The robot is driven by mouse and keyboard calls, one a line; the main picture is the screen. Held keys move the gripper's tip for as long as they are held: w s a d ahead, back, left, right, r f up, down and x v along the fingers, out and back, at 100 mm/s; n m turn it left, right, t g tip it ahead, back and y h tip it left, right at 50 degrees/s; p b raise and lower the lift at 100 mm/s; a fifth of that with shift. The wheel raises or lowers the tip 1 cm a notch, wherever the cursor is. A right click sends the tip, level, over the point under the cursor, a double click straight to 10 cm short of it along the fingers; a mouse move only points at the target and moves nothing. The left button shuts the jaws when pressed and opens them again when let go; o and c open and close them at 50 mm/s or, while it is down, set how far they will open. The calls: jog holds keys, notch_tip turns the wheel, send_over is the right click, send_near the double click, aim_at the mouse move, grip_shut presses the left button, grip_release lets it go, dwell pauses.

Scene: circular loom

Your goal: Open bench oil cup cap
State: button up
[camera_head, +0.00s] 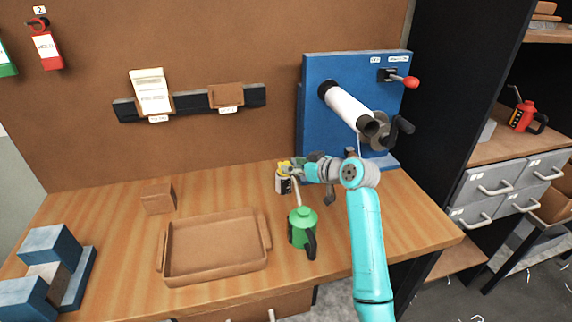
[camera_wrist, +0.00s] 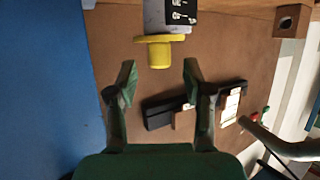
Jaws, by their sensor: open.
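The bench oil cup (camera_head: 281,185) is a small pale cup with a black-and-white label, standing on the bench just left of my gripper. Its yellow cap (camera_head: 284,166) sits on top, partly covered by my gripper in the head view. In the wrist view the cup (camera_wrist: 168,18) shows at the top edge, with the yellow cap (camera_wrist: 160,53) seated on it. My gripper (camera_wrist: 159,82) is open and empty. The cap lies just beyond the fingertips, roughly centred between them, with no clear contact. My gripper (camera_head: 299,170) is at about cap height in the head view.
A green oil can (camera_head: 302,232) with a tall spout stands in front of the cup. A blue machine panel (camera_head: 316,100) with a white roller and crank is behind at right. A brown tray (camera_head: 215,272) and wooden block (camera_head: 158,198) are left.

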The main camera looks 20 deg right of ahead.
aim_at(287, 163)
jog(key=shift+x, duration=1.95)
grip_shut()
